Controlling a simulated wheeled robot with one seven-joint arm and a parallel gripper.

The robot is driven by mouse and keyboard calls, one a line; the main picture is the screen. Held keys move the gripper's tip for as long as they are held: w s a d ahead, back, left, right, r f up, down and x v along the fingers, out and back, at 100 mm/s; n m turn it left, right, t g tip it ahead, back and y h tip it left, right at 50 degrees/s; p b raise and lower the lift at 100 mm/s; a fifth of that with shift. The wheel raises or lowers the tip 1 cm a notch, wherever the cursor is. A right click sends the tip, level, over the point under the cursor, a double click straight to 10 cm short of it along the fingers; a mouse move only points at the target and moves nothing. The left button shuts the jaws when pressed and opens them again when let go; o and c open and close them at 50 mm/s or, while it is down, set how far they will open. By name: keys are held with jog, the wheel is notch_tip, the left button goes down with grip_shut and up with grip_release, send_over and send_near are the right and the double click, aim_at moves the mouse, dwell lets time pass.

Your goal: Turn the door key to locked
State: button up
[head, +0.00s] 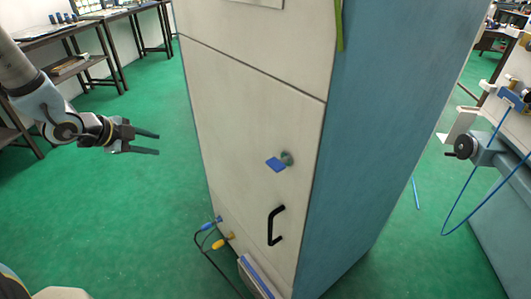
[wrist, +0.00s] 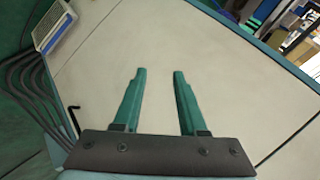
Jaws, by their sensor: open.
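The door key is a blue tab (head: 275,164) on a grey round lock (head: 287,157), on the off-white front of a tall cabinet in the head view. The tab points left and slightly down from the lock. My gripper (head: 157,143) is open and empty, in the air to the left of the cabinet and well apart from the key. In the wrist view my gripper (wrist: 160,72) shows two spread fingers with only a pale panel beyond them. I cannot make out the key in the wrist view.
A black bar handle (head: 276,225) sits below the key on the cabinet door (head: 232,130). Blue and yellow connectors with dark hoses stick out at the lower left. Workbenches stand at the back left, a machine (head: 490,150) at right. Green floor (head: 130,220) is clear left of the cabinet.

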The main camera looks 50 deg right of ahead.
jog(key=s+d+m+g+h+p, duration=0.2)
jog(key=s+d+m+g+h, duration=0.1)
jog(key=s+d+m+g, duration=0.55)
jog(key=m+g+y+p, duration=0.1)
jog(key=m+g+p, duration=0.1)
jog(key=m+g, duration=0.75)
send_near(275, 163)
jog(key=shift+m+t, duration=0.5)
jog(key=shift+t, duration=0.1)
jog(key=p+x, duration=0.1)
jog(key=x, duration=0.2)
jog(key=p+x, duration=0.1)
jog(key=x, duration=0.1)
jog(key=p+x, duration=0.2)
jog(key=x, duration=0.1)
jog(key=shift+s+r, duration=0.35)
jog(key=shift+r, duration=0.05)
jog(key=shift+s+d+f, duration=0.15)
jog(key=shift+s+d, duration=0.3)
jog(key=shift+s, duration=0.05)
jog(key=shift+c, duration=0.3)
grip_shut()
